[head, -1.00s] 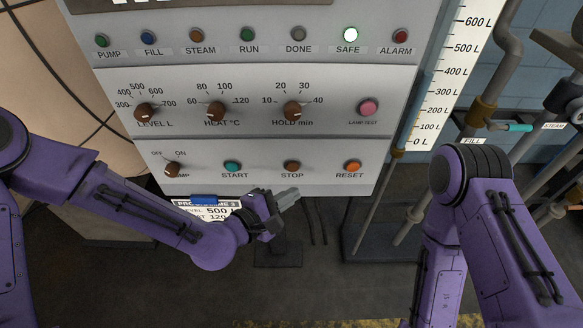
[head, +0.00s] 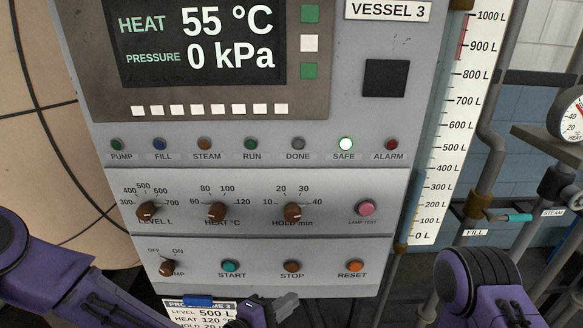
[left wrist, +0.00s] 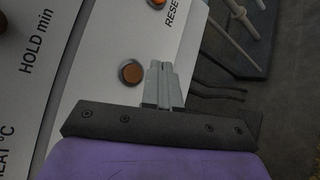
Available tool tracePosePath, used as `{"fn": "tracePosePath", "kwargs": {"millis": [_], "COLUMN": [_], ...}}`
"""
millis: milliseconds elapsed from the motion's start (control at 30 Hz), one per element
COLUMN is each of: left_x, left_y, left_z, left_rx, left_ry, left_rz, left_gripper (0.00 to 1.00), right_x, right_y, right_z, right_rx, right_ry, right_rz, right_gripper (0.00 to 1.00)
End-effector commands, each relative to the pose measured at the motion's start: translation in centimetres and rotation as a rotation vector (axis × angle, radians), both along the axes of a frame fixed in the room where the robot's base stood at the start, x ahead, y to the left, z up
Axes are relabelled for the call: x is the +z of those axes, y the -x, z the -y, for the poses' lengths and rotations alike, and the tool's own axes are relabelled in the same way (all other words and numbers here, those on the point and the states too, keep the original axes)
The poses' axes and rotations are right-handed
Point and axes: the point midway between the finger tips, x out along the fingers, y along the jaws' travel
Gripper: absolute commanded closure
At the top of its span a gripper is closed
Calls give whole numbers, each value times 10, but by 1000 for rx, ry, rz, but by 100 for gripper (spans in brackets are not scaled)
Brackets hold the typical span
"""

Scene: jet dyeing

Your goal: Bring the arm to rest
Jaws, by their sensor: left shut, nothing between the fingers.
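My left gripper (left wrist: 163,85) shows in the left wrist view with its grey fingers together and nothing between them. Its fingertips appear close to the orange-brown STOP button (left wrist: 131,72) in that picture; I cannot tell the gap.
The control panel (head: 330,185) fills the middle, with knobs, START (head: 229,267), STOP and RESET (head: 351,267) buttons. The SAFE lamp (head: 346,144) is lit. The display (head: 200,50) reads 55 °C and 0 kPa. A level gauge (head: 437,150) and pipes stand to the right.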

Motion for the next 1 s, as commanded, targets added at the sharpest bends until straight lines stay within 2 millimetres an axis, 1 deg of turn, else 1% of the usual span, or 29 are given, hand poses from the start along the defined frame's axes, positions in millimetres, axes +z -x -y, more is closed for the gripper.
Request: {"fn": "tracePosePath", "kwargs": {"millis": [33, 67, 100, 167, 200, 267, 300, 367, 400, 500, 600, 667, 733, 1000], "left_x": [-12, -29, -60, -104, -130, -166, -186, -211, -224, -241, -249, -253, -255, -255], "left_y": [-1, 1, 9, 28, 43, 70, 90, 122, 143, 189, 220, 232, 238, 238], "left_z": [-11, -23, -43, -74, -95, -128, -152, -188, -211, -259, -288, -294, -293, -292], "left_rx": [21, 34, 44, 36, 20, -14, -44, -96, -128, -190, -240, -272, -288, -285], "left_ry": [-104, -206, -356, -560, -685, -863, -978, -1137, -1228, -1398, -1488, -1510, -1510, -1505], "left_rz": [31, 38, 22, -22, -59, -123, -170, -243, -293, -406, -474, -488, -496, -496], "left_gripper": [100, 100, 100, 100, 100, 100, 100, 100, 100, 100, 100, 100, 100, 100], "right_x": [0, 0, 0, 0, 0, 0, 0, 0, 0, 0, 0, 0, 0, 0], "right_y": [0, 0, 0, 0, 0, 0, 0, 0, 0, 0, 0, 0, 0, 0], "right_z": [0, 0, 0, 0, 0, 0, 0, 0, 0, 0, 0, 0, 0, 0], "right_rx": [0, 0, 0, 0, 0, 0, 0, 0, 0, 0, 0, 0, 0, 0], "right_ry": [0, 0, 0, 0, 0, 0, 0, 0, 0, 0, 0, 0, 0, 0], "right_rz": [0, 0, 0, 0, 0, 0, 0, 0, 0, 0, 0, 0, 0, 0], "right_gripper": [57, 57, 57, 57, 57, 57, 57, 57, 57, 57, 57, 57, 57, 57]}}
